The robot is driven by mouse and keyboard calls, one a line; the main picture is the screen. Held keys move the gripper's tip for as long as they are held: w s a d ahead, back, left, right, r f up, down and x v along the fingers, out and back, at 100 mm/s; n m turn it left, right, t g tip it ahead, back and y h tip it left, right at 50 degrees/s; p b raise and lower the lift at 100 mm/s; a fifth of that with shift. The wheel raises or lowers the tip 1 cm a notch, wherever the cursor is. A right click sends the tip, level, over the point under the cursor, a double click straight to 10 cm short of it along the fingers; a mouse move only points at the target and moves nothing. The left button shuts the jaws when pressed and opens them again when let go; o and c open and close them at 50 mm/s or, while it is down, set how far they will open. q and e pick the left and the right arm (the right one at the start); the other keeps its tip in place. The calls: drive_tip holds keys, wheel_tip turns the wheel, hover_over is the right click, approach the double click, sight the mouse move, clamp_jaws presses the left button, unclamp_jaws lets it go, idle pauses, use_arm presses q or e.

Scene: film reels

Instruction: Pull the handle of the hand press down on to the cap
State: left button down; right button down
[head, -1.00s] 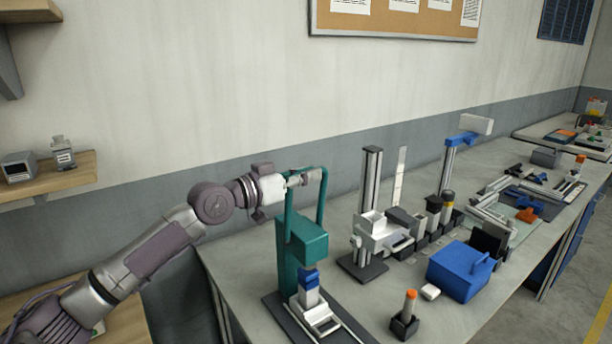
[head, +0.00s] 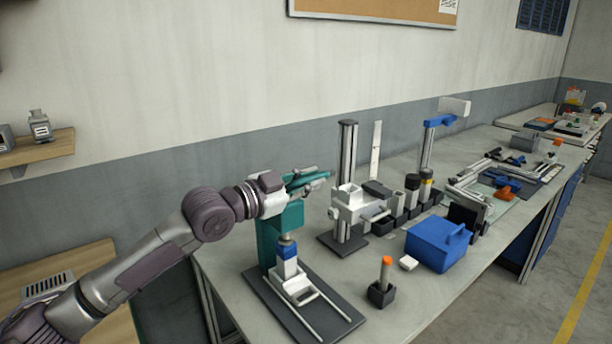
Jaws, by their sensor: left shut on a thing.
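The teal hand press (head: 268,240) stands on a dark base plate at the near left of the bench. Its teal handle (head: 322,175) lies low, about level with the top of the press. My left gripper (head: 302,182) is shut on the handle; the exact grip is partly hidden. Under the press head is a short dark ram (head: 287,240). Just below it is a blue cap-like piece (head: 288,251) above a white and blue body; I cannot tell whether ram and blue piece touch. A white frame with two rails lies in front. My right gripper is out of view.
Right of the press stand a grey post fixture (head: 347,165), an orange-topped stick in a black holder (head: 381,292), a small white block (head: 408,262) and a blue box (head: 437,243). The wall is close behind the bench. The bench's front strip is mostly clear.

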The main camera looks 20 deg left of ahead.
use_arm(q)
drive_tip(key=shift+s+d+f+m, duration=0.2)
drive_tip(key=shift+d+f+m, duration=0.1)
drive_tip(key=shift+f+m, duration=0.15)
drive_tip(key=shift+f, duration=0.1)
drive_tip(key=c, duration=1.1)
unclamp_jaws()
drive_tip(key=shift+s+a, duration=0.1)
drive_tip(key=shift+a, duration=0.05)
drive_tip(key=v, duration=1.1)
drive_tip(key=shift+s+a, duration=0.2)
drive_tip(key=shift+s, duration=0.15)
